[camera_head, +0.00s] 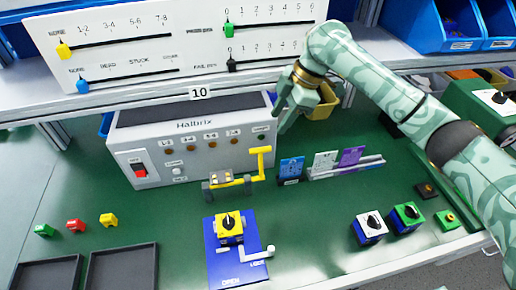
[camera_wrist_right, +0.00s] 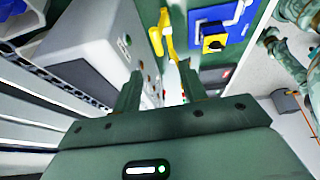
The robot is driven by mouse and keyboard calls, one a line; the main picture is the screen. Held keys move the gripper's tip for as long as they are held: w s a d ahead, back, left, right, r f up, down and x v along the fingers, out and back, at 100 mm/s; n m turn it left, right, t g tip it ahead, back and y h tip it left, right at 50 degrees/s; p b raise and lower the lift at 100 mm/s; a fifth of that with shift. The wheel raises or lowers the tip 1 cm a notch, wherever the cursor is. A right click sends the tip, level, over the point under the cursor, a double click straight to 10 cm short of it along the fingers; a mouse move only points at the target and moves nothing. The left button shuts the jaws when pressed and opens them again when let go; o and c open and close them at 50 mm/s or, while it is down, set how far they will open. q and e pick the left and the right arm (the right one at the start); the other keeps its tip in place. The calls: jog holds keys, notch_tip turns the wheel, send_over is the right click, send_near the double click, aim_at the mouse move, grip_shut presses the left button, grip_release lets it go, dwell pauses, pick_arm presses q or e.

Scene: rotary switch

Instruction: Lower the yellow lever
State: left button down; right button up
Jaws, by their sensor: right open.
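The yellow lever (camera_head: 262,162) stands upright beside a small yellow clamp fixture (camera_head: 229,181), in front of the grey Haltrix box (camera_head: 190,135). A short bar at its top points left over the fixture. In the right wrist view the lever (camera_wrist_right: 160,32) shows at the top, beyond the fingers. My right gripper (camera_head: 283,115) is open and empty, above and behind the lever near the box's right end, apart from the lever. Its two fingers (camera_wrist_right: 160,90) show spread in the wrist view. My left gripper is not in view.
A blue plate (camera_head: 222,262) with a yellow rotary switch (camera_head: 229,228) lies in front of the lever. Blue, white and purple cards (camera_head: 324,164) stand to its right. More switches (camera_head: 370,228) sit at the right. Two dark trays (camera_head: 122,268) lie front left. Green bench between is clear.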

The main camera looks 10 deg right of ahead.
jog(key=b, duration=0.2)
send_over(261, 148)
jog(key=d, duration=0.3)
jog(key=f, duration=0.5)
jog(key=shift+s+a+f, duration=0.1)
jog(key=shift+a+f, duration=0.1)
jog(key=shift+f, duration=0.05)
jog(key=b+x, duration=0.3)
jog(key=x, duration=0.4)
jog(key=shift+a+f, duration=0.15)
jog(key=shift+f, duration=0.2)
jog(key=shift+a+f, duration=0.1)
jog(key=shift+f, duration=0.05)
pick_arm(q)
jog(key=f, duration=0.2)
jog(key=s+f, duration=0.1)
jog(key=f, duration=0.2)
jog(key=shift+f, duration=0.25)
pick_arm(e)
jog(key=shift+s, duration=0.1)
grip_shut()
